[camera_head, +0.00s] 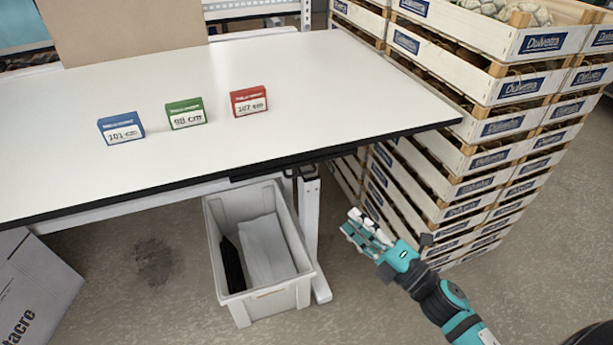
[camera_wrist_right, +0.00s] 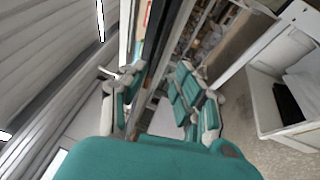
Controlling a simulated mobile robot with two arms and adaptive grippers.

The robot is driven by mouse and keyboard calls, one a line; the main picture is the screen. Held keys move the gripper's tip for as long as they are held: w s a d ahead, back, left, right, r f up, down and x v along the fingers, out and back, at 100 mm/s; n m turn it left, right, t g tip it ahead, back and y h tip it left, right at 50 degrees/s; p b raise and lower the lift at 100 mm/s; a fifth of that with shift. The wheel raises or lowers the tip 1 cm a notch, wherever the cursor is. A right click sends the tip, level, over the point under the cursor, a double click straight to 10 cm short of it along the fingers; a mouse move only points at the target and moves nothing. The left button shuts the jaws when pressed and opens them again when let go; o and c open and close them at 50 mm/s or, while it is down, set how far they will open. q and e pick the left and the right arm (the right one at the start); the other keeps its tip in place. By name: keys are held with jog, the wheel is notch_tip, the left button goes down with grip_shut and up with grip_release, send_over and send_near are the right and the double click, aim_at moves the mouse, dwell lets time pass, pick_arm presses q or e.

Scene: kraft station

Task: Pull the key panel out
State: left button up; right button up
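The white table (camera_head: 300,75) has a black front edge. A small dark fitting (camera_head: 302,171) sits under that edge near the right leg; it may be the key panel, but it is too small to tell. My right gripper (camera_head: 362,232) is to the right of and lower than this fitting, apart from the table. In the right wrist view my right gripper (camera_wrist_right: 158,100) has its teal fingers spread, with nothing held between them. A dark bar runs behind the fingers there. My left gripper is not in view.
A grey bin (camera_head: 308,270) stands under the table, holding a white and a black item. Stacked wooden crates (camera_head: 520,88) stand close to the gripper at the right. Blue (camera_head: 121,128), green (camera_head: 186,113) and red (camera_head: 249,101) boxes sit on the table. A carton (camera_head: 35,290) is at lower left.

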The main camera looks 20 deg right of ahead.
jog(key=p+x, duration=0.2)
jog(key=x, duration=1.4)
jog(key=shift+f+p, duration=0.15)
jog(key=shift+p, duration=0.2)
jog(key=shift+d, duration=0.1)
grip_shut()
